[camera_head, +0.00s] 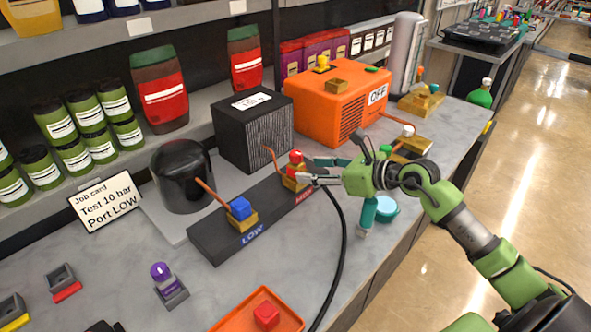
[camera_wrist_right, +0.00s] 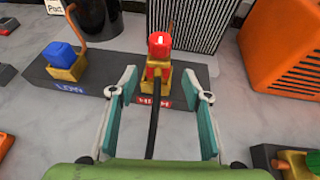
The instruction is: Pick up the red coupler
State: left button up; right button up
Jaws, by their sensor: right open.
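A red coupler (camera_head: 292,171), with a black hose (camera_head: 341,250) leading from it, sits at the brass port block beside the HIGH label. A red knob (camera_head: 295,156) stands above it. In the wrist view the red coupler (camera_wrist_right: 154,73) is below the red knob (camera_wrist_right: 159,43), and the hose runs back between my fingers. My right gripper (camera_head: 314,170) is open, close to the port; in the wrist view its fingers (camera_wrist_right: 163,95) are spread to either side of the hose, short of the red coupler. My left gripper is not in view.
The dark manifold (camera_head: 215,243) also bears a blue knob (camera_head: 239,208) at LOW. A black ribbed box (camera_head: 250,130) and an orange pump (camera_head: 333,105) marked OFF stand behind. An orange tray (camera_head: 228,321) with a red block (camera_head: 266,315) is in front. A job card (camera_head: 105,203) reads Port LOW.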

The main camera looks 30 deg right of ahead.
aim_at(302, 169)
jog(key=shift+w+a+f, duration=0.15)
jog(key=shift+w+a, duration=0.1)
jog(key=shift+w, duration=0.2)
jog(key=shift+w+a, duration=0.15)
jog(key=shift+w, duration=0.05)
jog(key=p+x, duration=0.1)
jog(key=x, duration=0.3)
jog(key=shift+w+a+p, duration=0.15)
jog(key=shift+p, duration=0.2)
jog(key=shift+w+a+f, duration=0.1)
jog(key=shift+w+f, duration=0.05)
jog(key=shift+f, duration=0.05)
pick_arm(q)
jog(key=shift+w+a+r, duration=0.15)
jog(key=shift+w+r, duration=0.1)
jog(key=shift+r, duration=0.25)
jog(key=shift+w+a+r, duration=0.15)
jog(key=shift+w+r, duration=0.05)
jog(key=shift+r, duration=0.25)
pick_arm(e)
jog(key=shift+r, duration=0.1)
grip_shut()
